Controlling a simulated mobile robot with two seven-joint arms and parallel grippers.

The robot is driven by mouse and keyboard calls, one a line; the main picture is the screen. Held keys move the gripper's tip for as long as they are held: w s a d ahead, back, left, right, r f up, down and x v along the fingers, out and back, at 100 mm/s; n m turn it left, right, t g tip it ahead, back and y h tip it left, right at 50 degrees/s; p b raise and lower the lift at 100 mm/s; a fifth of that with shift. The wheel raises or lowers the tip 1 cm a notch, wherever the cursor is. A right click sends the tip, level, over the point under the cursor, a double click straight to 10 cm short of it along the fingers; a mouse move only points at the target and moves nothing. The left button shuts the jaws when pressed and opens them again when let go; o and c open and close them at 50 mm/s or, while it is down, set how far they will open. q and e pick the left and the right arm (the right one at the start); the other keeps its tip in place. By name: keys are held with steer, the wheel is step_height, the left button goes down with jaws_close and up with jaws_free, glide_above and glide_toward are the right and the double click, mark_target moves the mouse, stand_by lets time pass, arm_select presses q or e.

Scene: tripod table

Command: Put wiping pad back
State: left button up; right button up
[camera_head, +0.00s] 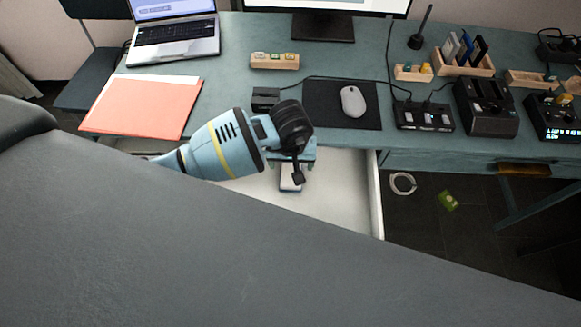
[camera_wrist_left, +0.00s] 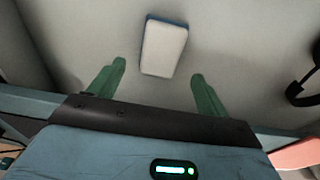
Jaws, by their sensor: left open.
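The wiping pad (camera_head: 290,184) is a small white pad with a blue edge. It lies inside the open white drawer (camera_head: 340,188) under the desk. In the left wrist view the pad (camera_wrist_left: 163,47) lies on the drawer floor, just beyond the gap between the two green fingers. My left gripper (camera_head: 293,165) hangs over the drawer, open and empty, and the fingers show apart from the pad in the wrist view (camera_wrist_left: 158,72). The wrist partly hides the drawer in the head view. My right gripper is not in view.
The teal desk (camera_head: 235,60) carries a laptop (camera_head: 175,33), an orange folder (camera_head: 145,108), a mouse (camera_head: 353,101) on a dark mat and several black devices. A dark headphone-like object (camera_wrist_left: 304,86) shows at the wrist view's right. A large grey surface hides the drawer's near part.

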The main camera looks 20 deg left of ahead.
arm_select(q)
step_height(320, 180, up, 7)
steer(key=shift+s+d, duration=0.15)
steer(key=shift+s, duration=0.25)
stand_by(0.4)
